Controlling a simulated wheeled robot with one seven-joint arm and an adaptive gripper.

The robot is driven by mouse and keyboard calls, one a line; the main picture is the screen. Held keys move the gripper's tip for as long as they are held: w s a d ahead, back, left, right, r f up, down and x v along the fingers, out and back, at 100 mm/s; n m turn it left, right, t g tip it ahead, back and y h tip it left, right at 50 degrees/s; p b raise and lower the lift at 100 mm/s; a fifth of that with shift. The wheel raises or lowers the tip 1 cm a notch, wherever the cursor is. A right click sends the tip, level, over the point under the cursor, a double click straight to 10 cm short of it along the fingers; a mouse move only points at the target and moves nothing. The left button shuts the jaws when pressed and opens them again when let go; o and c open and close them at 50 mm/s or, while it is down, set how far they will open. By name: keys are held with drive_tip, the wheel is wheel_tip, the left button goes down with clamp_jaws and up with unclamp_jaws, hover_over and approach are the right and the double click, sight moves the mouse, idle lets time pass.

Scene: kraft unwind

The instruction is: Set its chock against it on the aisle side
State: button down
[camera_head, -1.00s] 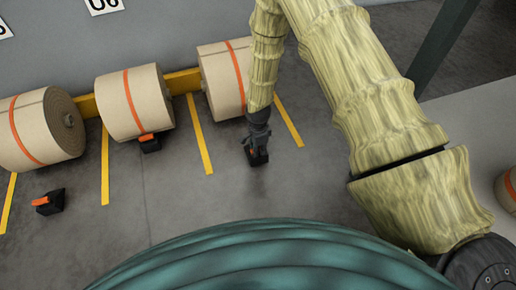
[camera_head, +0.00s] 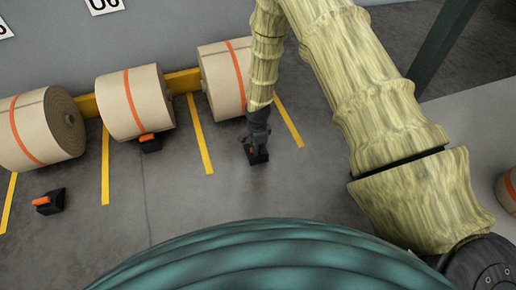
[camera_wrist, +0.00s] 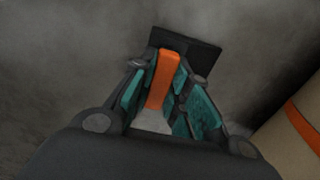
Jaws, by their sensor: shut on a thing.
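My gripper (camera_head: 257,142) points down in front of the right-hand kraft roll (camera_head: 221,88). It is shut on a chock (camera_head: 258,157), black with an orange handle. In the wrist view the orange handle (camera_wrist: 163,80) lies between the teal finger pads, and the chock's black plate (camera_wrist: 186,45) sticks out beyond the fingertips. The chock is low, at or just above the floor; I cannot tell which. It is apart from the roll, on the side away from the wall. A part of the roll with its orange band shows at the wrist view's lower right (camera_wrist: 300,130).
A middle roll (camera_head: 128,105) has a chock (camera_head: 150,143) at its front. A left roll (camera_head: 30,130) has a chock (camera_head: 49,202) on the floor apart from it. Yellow floor lines (camera_head: 200,135) divide the bays. Open floor lies in front. Another roll (camera_head: 510,190) shows at the right edge.

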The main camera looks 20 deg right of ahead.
drive_tip(key=shift+w, duration=0.3)
idle(0.4)
drive_tip(key=c, duration=1.3)
unclamp_jaws()
wheel_tip(320, 180, up, 12)
drive_tip(key=s+f+n+p, duration=0.3)
drive_tip(key=s+n, duration=0.1)
drive_tip(key=s, duration=0.5)
drive_tip(key=s+f+n+p, duration=0.2)
drive_tip(key=s+f+n, duration=0.15)
drive_tip(key=s, duration=0.55)
drive_tip(key=s+d+r+n+p, duration=0.2)
drive_tip(key=s+n, duration=0.3)
drive_tip(key=s, duration=0.5)
drive_tip(key=s+d+r+n+p, duration=0.1)
drive_tip(key=s+r+n+p, duration=0.2)
drive_tip(key=s, duration=0.6)
wheel_tip(320, 180, up, 37)
drive_tip(key=n+p, duration=0.1)
drive_tip(key=p, duration=3.6)
drive_tip(key=shift+s+d+n+p, duration=0.2)
drive_tip(key=shift+s+n+p, duration=0.05)
drive_tip(key=shift+n+p, duration=0.1)
